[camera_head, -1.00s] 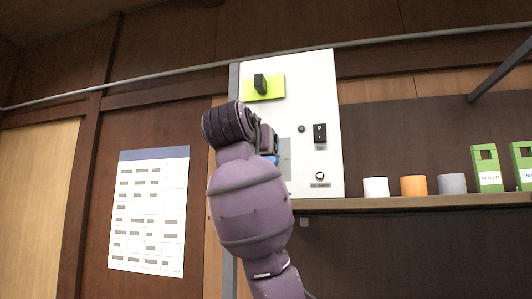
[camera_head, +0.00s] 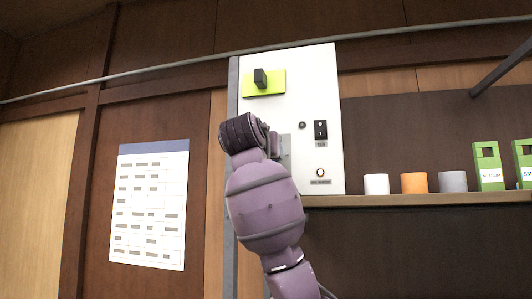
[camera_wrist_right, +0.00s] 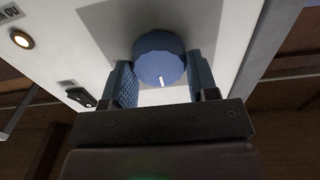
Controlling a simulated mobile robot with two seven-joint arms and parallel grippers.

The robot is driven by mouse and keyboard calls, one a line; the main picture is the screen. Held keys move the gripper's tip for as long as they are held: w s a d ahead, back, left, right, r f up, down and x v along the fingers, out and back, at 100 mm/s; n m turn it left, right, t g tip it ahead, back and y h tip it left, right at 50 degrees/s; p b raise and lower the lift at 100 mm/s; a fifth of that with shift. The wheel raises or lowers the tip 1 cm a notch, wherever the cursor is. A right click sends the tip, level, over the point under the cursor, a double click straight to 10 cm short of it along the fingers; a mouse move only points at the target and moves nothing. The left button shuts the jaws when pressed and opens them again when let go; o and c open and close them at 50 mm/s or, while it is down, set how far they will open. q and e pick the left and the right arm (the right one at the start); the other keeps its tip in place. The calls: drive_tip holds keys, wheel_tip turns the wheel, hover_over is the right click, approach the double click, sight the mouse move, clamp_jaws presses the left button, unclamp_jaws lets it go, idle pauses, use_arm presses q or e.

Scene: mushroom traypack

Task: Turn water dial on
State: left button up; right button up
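The water dial (camera_wrist_right: 160,57) is a round blue knob with a short white mark, which points toward the bottom in the right wrist view. It sits on a grey square plate (camera_wrist_right: 113,20) on the white control panel (camera_head: 308,75). The fingers of my right gripper (camera_wrist_right: 163,82) stand apart, one on each side of the dial, very close to its edges. Whether they press on it is hard to tell. In the head view my right gripper (camera_head: 274,145) is partly behind its own wrist, and the dial is hidden there. My left gripper is not in view.
The panel also carries a black switch on a yellow-green plate (camera_head: 264,83), a black rocker switch (camera_head: 320,130) and a round button (camera_head: 320,172). A shelf (camera_head: 420,201) at right holds white, orange and grey cups and green boxes. A paper chart (camera_head: 149,205) hangs at left.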

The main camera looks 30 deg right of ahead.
drive_tip(key=c, duration=0.3)
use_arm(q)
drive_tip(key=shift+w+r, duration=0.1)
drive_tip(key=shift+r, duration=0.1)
use_arm(e)
drive_tip(key=shift+c, duration=0.2)
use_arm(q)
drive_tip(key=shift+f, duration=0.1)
use_arm(e)
drive_tip(key=shift+s+d+f+m, duration=0.1)
drive_tip(key=shift+f+m, duration=0.05)
drive_tip(key=shift+m, duration=4.3)
drive_tip(key=shift+s+d+f+m, duration=0.1)
drive_tip(key=shift+f+m, duration=0.05)
drive_tip(key=shift+m, duration=4.3)
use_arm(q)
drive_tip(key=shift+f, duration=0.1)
use_arm(e)
drive_tip(key=o, duration=0.9)
